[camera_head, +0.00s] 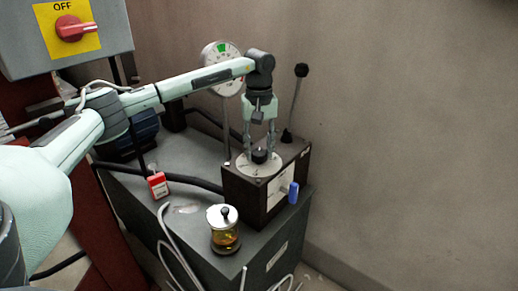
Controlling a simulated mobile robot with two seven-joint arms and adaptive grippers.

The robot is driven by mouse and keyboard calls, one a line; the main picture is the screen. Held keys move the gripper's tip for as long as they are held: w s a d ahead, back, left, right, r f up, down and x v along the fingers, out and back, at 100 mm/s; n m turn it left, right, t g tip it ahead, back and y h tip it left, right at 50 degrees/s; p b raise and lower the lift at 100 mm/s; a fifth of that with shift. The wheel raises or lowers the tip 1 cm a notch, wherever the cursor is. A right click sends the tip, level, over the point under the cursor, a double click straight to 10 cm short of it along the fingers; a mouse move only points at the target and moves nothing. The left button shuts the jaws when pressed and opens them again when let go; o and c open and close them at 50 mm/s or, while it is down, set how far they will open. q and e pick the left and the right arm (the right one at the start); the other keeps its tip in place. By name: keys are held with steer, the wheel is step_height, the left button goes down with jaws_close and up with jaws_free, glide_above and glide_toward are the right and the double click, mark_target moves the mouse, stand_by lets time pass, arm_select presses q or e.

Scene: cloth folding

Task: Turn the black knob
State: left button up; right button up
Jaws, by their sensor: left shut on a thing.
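The black knob (260,156) stands on a pale round dial plate (251,171) on top of a dark control box (239,196). My left gripper (259,152) points straight down over the dial, with one finger on each side of the knob, and is shut on it. The knob's marking is too small to read. My right gripper is not in view.
A tall lever (295,98) with a black ball top rises from the box behind the knob. A glass jar (225,239), a red tag (158,185) and a round gauge (221,68) are nearby.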

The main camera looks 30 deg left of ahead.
mark_target(259, 152)
arm_select(q)
steer(key=shift+m, duration=0.4)
steer(key=o, duration=1.2)
steer(key=shift+c, duration=0.2)
step_height(259, 152, up, 12)
